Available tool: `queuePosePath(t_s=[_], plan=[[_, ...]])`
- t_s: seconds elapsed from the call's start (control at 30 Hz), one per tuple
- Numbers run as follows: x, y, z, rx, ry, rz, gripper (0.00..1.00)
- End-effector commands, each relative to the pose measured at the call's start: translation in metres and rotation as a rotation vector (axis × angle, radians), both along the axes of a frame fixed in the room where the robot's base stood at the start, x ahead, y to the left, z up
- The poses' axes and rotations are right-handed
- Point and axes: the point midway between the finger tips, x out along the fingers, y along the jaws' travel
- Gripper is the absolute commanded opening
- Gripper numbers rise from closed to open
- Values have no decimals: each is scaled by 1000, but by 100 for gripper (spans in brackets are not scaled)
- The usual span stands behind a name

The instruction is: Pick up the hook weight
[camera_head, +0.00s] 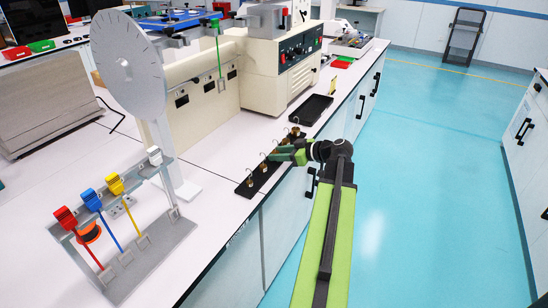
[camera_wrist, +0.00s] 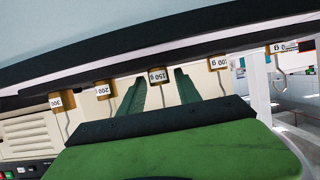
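Several brass hook weights stand in a row on a narrow black tray (camera_head: 243,190) at the bench's front edge; one near weight (camera_head: 250,182) shows clearly in the head view. My green gripper (camera_head: 274,156) reaches in from the right at the middle of the row and partly hides the weights there. In the wrist view, which looks upside down, my gripper (camera_wrist: 160,80) is open. The weight labelled 150 g (camera_wrist: 158,77) stands between its two fingers, with gaps visible on both sides. The 200 g weight (camera_wrist: 104,91) and the 100 g weight (camera_wrist: 219,65) stand on either side.
An empty black tray (camera_head: 311,110) lies behind the row. A cream machine (camera_head: 285,70) stands at the back. A grey rack (camera_head: 150,262) with red, blue and yellow clips and a round dial disc (camera_head: 128,65) on a post stand to the left. The floor at right is clear.

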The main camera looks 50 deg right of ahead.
Motion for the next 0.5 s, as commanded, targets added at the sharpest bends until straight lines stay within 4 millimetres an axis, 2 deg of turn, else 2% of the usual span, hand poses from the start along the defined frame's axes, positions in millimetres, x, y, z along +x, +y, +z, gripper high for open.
queuePosePath(t_s=[0.03, 0.2, 0.3, 0.5], plan=[[0, 0, 0, 0, 0, 0, 32], [0, 0, 0, 0, 0, 0, 10], [-1, 0, 0, 0, 0, 0, 0], [-1, -1, 0, 0, -1, -1, 0]])
